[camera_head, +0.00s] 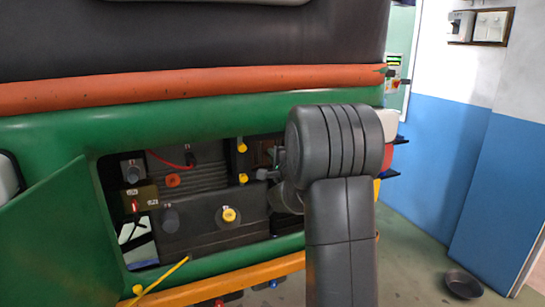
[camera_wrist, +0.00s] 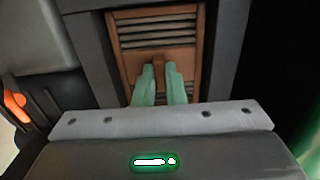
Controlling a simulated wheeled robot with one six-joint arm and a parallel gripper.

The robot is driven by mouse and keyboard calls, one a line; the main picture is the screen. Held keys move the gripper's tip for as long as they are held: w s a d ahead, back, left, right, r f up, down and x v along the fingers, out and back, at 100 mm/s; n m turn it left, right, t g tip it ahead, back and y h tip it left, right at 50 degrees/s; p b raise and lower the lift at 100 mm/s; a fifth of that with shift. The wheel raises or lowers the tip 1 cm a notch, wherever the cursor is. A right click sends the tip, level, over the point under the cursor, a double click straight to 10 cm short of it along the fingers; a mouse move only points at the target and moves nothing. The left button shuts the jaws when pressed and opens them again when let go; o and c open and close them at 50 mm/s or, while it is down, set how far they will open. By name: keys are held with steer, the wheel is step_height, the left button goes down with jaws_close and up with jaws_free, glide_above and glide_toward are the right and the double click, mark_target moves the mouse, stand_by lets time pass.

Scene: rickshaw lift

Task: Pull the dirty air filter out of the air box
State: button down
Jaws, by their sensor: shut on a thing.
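The dirty air filter (camera_wrist: 188,27) shows in the wrist view as a brown, slatted panel with a frame and a small brown tab in its middle. It sits inside the dark grey air box (camera_wrist: 88,50), whose walls stand on both sides of it. My gripper (camera_wrist: 160,72) has green fingers, shut on the filter's tab. In the head view my dark grey arm hides most of the gripper and the filter at the right end of the open compartment.
The green rickshaw body (camera_head: 230,120) has an open hatch door (camera_head: 60,230) at left. A dark pan (camera_head: 464,284) lies on the clear floor at right.

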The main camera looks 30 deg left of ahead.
steer(key=v, duration=0.7)
steer(key=shift+b, duration=0.3)
stand_by(0.5)
steer(key=v, duration=0.5)
stand_by(0.5)
